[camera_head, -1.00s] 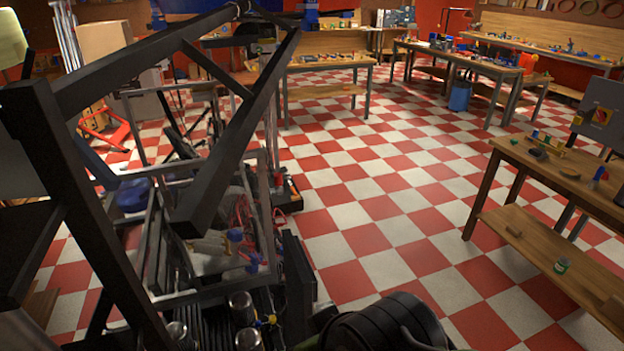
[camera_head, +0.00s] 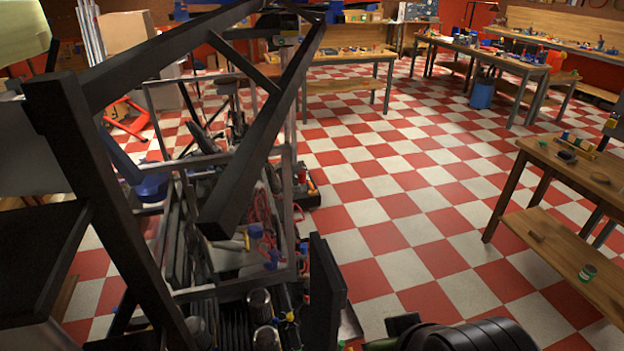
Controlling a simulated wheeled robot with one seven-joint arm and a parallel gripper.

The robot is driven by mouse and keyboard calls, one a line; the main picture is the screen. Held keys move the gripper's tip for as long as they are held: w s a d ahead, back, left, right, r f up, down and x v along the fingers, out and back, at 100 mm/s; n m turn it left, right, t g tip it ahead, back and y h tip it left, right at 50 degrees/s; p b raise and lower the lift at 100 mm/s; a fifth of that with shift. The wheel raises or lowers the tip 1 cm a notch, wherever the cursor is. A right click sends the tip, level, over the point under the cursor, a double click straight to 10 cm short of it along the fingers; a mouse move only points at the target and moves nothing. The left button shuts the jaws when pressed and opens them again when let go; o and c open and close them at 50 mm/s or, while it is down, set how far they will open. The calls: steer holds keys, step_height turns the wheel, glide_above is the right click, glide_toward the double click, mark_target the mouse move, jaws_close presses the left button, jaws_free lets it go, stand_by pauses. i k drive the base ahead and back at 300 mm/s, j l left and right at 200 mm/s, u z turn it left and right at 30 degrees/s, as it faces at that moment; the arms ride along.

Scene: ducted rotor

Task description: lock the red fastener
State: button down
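I cannot pick out the red fastener in this view. A rig of black beams (camera_head: 75,140) stands close on the left, with a clear-walled metal frame (camera_head: 225,165) behind it. Inside the frame are dark parts, blue pieces and thin red loops too small to make out. A rounded black part (camera_head: 465,338), which looks like a piece of my arm, shows at the bottom edge. My gripper's fingers are not in the picture.
A wooden workbench (camera_head: 575,180) with a lower shelf stands at the right, holding small items. More benches (camera_head: 350,88) line the back. A blue bin (camera_head: 482,94) stands by one. The red-and-white checkered floor (camera_head: 400,240) between is open.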

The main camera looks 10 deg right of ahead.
mark_target(302, 187)
steer(key=l+u, duration=0.3)
steer(key=l, duration=0.15)
steer(key=l+u, duration=0.75)
steer(key=l, duration=0.2)
steer(key=l+u, duration=0.4)
steer(key=k+l+u, duration=0.15)
steer(key=l+u, duration=0.25)
steer(key=k+l+u, duration=0.2)
steer(key=l+u, duration=0.15)
steer(key=l, duration=0.15)
steer(key=i+l+u, duration=0.1)
steer(key=l+u, duration=1.1)
steer(key=l, duration=0.15)
